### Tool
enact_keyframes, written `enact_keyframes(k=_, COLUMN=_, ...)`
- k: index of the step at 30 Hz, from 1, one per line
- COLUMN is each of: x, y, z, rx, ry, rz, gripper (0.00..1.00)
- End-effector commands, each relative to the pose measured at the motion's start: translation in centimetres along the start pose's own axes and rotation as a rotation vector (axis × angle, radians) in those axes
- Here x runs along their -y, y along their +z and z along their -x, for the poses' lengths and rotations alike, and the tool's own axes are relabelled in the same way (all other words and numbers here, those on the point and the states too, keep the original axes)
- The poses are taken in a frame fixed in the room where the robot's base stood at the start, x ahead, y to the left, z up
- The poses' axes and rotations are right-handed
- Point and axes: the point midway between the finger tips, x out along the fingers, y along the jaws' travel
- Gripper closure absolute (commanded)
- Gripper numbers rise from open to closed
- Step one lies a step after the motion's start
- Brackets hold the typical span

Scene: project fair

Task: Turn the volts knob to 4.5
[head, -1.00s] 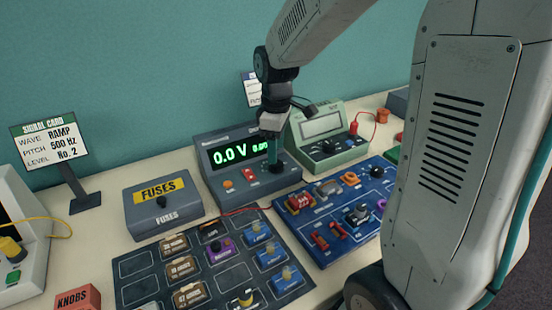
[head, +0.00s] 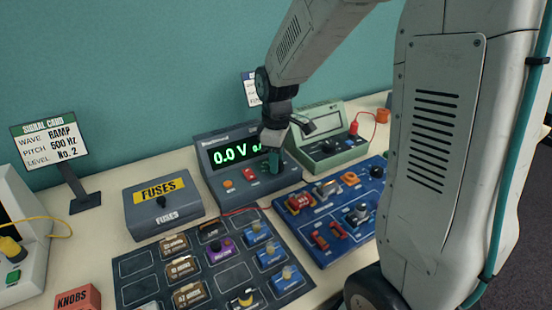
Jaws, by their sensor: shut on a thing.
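The power supply (head: 210,188) is a dark grey box at the back middle of the table. Its green display (head: 230,153) reads 0.0 V, and the figures to the right of that are partly covered by my gripper. My gripper (head: 273,162) points down at the right part of the supply's sloping front, shut on a knob there. The knob is mostly hidden by the fingers, and its pointer and scale cannot be read. An orange button (head: 228,185) and a red switch (head: 249,174) sit to the left of the gripper.
A green meter (head: 330,145) stands close on the right of the supply, and a grey fuses box (head: 163,205) on the left. In front lie a dark component board (head: 133,265) and a blue board (head: 335,258) with several parts. A red wire runs between.

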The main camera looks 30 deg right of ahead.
Motion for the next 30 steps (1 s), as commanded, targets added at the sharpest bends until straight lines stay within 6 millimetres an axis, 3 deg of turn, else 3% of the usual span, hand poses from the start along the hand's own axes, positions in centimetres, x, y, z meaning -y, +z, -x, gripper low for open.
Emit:
enact_keyframes(k=11, x=-0.02, y=-0.03, z=0.05, rx=-0.001, ry=0.001, rz=-0.156, gripper=0.89)
enact_keyframes(k=30, x=-0.05, y=-0.05, z=0.08, rx=-0.002, ry=0.001, rz=-0.736, gripper=0.89)
